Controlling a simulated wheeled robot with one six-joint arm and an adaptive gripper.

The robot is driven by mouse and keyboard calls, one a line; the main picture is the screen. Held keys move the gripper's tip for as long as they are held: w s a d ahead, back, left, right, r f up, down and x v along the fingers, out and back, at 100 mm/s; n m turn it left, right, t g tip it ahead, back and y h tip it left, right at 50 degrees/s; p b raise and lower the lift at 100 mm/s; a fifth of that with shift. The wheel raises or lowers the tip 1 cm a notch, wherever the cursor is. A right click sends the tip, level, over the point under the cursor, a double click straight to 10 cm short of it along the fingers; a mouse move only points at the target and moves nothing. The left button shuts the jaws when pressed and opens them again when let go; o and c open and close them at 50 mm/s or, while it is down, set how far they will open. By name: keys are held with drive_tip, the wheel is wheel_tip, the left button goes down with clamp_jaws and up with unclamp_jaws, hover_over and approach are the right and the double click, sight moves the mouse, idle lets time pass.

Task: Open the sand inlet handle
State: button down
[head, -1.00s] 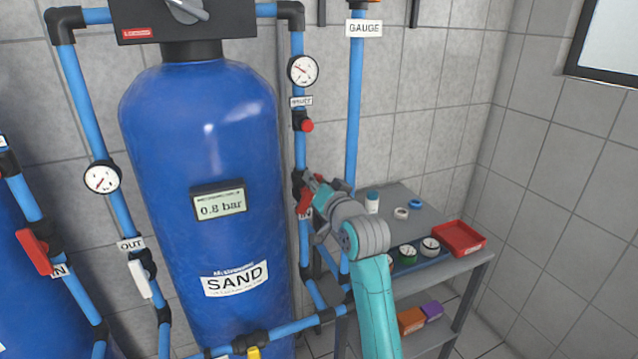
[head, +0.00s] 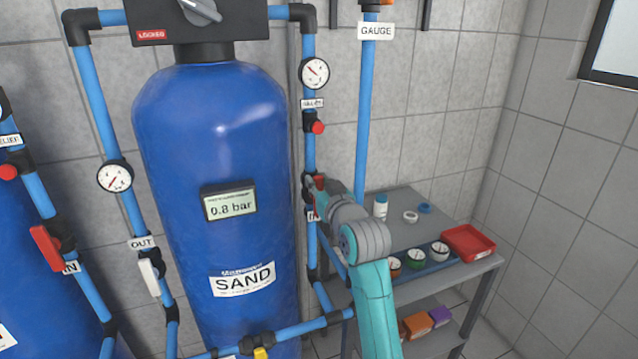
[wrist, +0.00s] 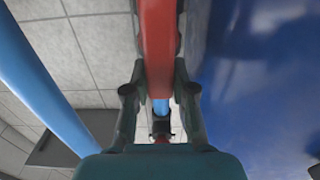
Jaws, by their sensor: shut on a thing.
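The sand inlet handle is a red lever on the blue inlet pipe (head: 310,160), just right of the blue SAND tank (head: 215,130). In the head view only a bit of red shows, mostly hidden by my gripper (head: 318,187). In the wrist view the red handle (wrist: 158,45) runs up the picture between my two fingers (wrist: 158,95), which are shut on it. A short piece of blue pipe with a black fitting (wrist: 162,128) shows beyond the handle, roughly in line with it. The IN label (head: 313,216) is partly covered by my gripper.
The gauge pipe (head: 365,110) stands close on the right. A grey table (head: 400,200) with a red tray (head: 468,243) and small gauges is right of my arm. The OUT pipe's white handle (head: 149,276) and another red handle (head: 45,248) are further left.

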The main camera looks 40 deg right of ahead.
drive_tip(key=c, duration=0.9)
unclamp_jaws()
drive_tip(key=shift+c, duration=0.2)
drive_tip(key=shift+s, duration=0.1)
drive_tip(key=v, duration=1.2)
drive_tip(key=shift+f, duration=0.1)
drive_tip(key=s+a+f+y, duration=0.1)
drive_tip(key=s+a+f, duration=0.35)
drive_tip(key=f, duration=0.35)
drive_tip(key=s+a+f+g, duration=0.1)
drive_tip(key=s+a+f, duration=0.3)
drive_tip(key=s+f, duration=0.25)
drive_tip(key=s+a+f+y, duration=0.1)
drive_tip(key=s+a+f, duration=0.3)
drive_tip(key=f, duration=0.4)
drive_tip(key=s+a+f+n+y, duration=0.1)
drive_tip(key=s+a+f, duration=0.1)
drive_tip(key=s, duration=1)
drive_tip(key=s+a+f+n+g+y, duration=0.1)
drive_tip(key=s+a, duration=0.4)
drive_tip(key=s, duration=0.8)
drive_tip(key=shift+f+n+g+y, duration=0.3)
drive_tip(key=shift+f+n+y, duration=0.2)
drive_tip(key=shift+f, duration=0.15)
